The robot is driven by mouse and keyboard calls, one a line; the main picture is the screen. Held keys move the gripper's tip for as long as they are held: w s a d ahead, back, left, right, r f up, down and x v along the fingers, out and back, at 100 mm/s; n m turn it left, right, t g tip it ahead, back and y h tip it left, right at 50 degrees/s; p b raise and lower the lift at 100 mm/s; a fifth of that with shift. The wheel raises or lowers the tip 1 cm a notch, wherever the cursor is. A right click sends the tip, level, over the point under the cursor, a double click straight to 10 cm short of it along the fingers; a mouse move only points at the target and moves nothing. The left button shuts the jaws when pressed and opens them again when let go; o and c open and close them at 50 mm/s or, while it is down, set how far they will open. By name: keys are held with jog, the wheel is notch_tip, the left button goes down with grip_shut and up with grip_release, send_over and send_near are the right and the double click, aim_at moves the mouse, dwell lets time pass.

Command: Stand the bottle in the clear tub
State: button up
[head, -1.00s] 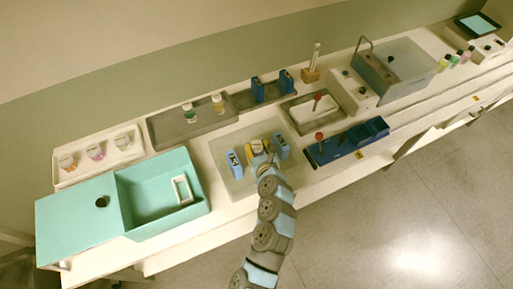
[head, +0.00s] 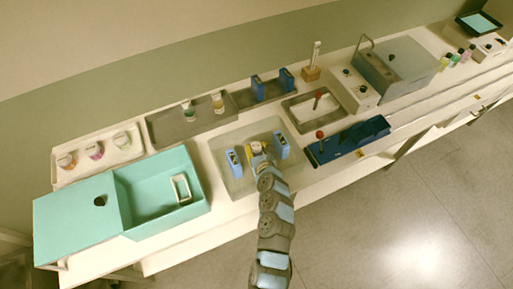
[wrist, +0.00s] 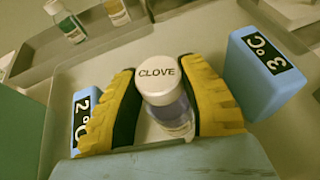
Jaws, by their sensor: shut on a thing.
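A small bottle (wrist: 172,110) with a white cap marked CLOVE is upright between the yellow fingers of my gripper (wrist: 167,108), in the wrist view. The fingers are shut on it from both sides, and its lower part is partly hidden. In the head view my gripper (head: 257,155) is over a pale, see-through shallow tub (head: 222,148), between two blue blocks. The left block (head: 234,163) reads 2°C in the wrist view (wrist: 85,120); the right block (head: 281,145) reads 3°C there (wrist: 265,70). I cannot tell whether the bottle touches the tub floor.
A grey tray (head: 165,133) with two bottles lies behind the tub. A teal box (head: 150,215) is at left, and a blue rack (head: 350,142) at right. A white tray (head: 75,176) with several jars is at far left. Free room beside the bottle is narrow.

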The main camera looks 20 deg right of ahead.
jog(key=shift+f, duration=0.15)
jog(key=o, duration=1.2)
jog(key=shift+c, duration=0.2)
jog(key=shift+r, duration=0.25)
jog(key=v, duration=1.2)
jog(key=shift+f, duration=0.1)
